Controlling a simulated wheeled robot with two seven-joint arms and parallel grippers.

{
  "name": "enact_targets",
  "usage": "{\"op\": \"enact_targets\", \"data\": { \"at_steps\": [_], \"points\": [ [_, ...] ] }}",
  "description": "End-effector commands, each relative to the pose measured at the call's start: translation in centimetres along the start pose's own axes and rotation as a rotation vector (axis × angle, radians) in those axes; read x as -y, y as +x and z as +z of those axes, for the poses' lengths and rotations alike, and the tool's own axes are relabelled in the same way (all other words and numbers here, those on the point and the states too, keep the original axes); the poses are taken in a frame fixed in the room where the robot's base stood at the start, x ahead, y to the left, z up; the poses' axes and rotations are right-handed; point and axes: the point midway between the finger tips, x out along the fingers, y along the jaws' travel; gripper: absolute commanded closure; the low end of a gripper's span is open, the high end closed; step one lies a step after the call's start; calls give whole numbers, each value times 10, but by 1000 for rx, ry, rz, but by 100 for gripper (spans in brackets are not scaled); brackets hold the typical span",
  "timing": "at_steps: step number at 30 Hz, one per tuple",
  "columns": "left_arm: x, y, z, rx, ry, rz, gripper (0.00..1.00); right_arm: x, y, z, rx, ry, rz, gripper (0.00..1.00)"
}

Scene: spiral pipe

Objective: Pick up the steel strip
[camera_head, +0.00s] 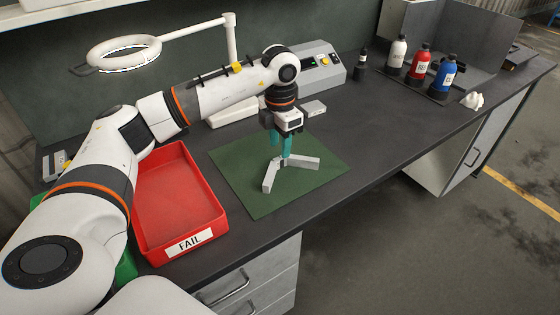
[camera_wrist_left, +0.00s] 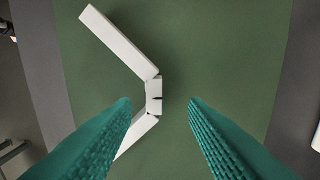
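The steel strip (camera_head: 305,162) is a pale grey, bent V-shaped piece lying on a green mat (camera_head: 238,163). In the left wrist view the strip (camera_wrist_left: 120,42) runs from the upper left to a bend near the middle, then back toward the lower left. My left gripper (camera_head: 281,151) points down over the bend. Its two teal fingers are apart, and in the left wrist view the gripper (camera_wrist_left: 158,102) has the bend showing between the fingertips, nearer the left one. The left finger hides part of the lower arm of the strip. Contact cannot be told. My right gripper is not in view.
A red tray marked FAIL (camera_head: 222,222) stands left of the mat, with a green edge beside it. A ring lamp (camera_head: 124,52) and a grey control box (camera_head: 318,66) are behind. White, red (camera_head: 420,62) and blue bottles stand at the back right. The bench right of the mat is clear.

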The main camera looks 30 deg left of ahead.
Motion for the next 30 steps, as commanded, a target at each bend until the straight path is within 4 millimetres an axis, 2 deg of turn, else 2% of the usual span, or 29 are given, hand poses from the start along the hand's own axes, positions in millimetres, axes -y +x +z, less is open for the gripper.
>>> {"op": "enact_targets", "data": {
  "at_steps": [6, 9, 17, 24, 30],
  "points": [
    [-6, 33, 3, 4, 0, 2, 60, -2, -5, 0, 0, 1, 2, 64],
    [-6, 42, 3, 2, 0, 1, 60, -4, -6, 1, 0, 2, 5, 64],
    [-6, 44, 2, 1, 0, 0, 60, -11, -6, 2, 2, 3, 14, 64],
    [-6, 44, 2, 0, 0, 1, 99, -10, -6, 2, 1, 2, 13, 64],
    [-6, 44, 2, 0, 0, 1, 100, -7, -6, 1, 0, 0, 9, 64]
  ]
}}
